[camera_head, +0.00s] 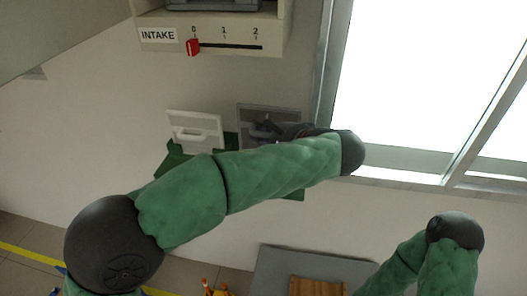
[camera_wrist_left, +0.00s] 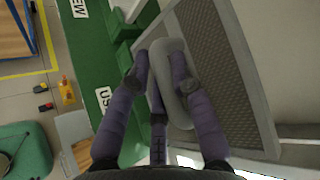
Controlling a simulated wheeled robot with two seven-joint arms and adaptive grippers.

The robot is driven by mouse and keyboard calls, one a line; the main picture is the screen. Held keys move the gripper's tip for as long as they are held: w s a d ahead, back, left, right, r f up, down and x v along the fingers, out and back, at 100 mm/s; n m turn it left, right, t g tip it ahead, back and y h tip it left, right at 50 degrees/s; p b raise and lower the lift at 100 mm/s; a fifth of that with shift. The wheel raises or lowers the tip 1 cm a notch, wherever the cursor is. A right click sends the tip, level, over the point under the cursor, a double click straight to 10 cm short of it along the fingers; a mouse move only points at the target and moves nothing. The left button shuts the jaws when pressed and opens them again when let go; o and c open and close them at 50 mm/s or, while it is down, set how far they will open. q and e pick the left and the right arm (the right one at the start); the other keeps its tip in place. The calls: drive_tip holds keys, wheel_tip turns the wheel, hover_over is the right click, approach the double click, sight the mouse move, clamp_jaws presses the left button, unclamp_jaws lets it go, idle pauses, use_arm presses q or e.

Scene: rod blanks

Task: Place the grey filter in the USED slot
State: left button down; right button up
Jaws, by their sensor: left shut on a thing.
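The grey filter (camera_head: 288,112) is a framed panel with a dark mesh, upright at the right part of the green rack in the head view. In the left wrist view the grey filter (camera_wrist_left: 262,105) fills the right side. My left gripper (camera_head: 268,127) is shut on its pale oval handle (camera_wrist_left: 172,82), with the fingers on both sides of it. The green rack (camera_wrist_left: 82,60) carries a NEW label and a partly covered label (camera_wrist_left: 103,97) starting with US. Whether the filter's edge sits in a slot is hidden. My right gripper is out of view.
A white filter (camera_head: 193,130) with a handle stands at the left of the rack. Above is the INTAKE housing (camera_head: 215,22) with a red slider (camera_head: 193,47) at 0. A bright window (camera_head: 420,80) is to the right. A grey surface (camera_head: 275,268) lies below.

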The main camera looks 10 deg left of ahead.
use_arm(q)
drive_tip(key=shift+w+a+f+b, duration=0.1)
drive_tip(key=shift+w+f+b, duration=0.15)
drive_tip(key=shift+f+b, duration=0.5)
drive_tip(key=shift+w+d+f+b, duration=0.1)
drive_tip(key=shift+w+f+b, duration=0.1)
drive_tip(key=shift+f+b, duration=0.55)
drive_tip(key=shift+w+a+f+b, duration=0.1)
drive_tip(key=shift+w+f+b, duration=0.15)
drive_tip(key=shift+f+b, duration=0.45)
drive_tip(key=shift+f, duration=0.35)
drive_tip(key=c, duration=1.1)
unclamp_jaws()
drive_tip(key=p+v, duration=0.3)
drive_tip(key=v, duration=0.9)
drive_tip(key=shift+r, duration=0.2)
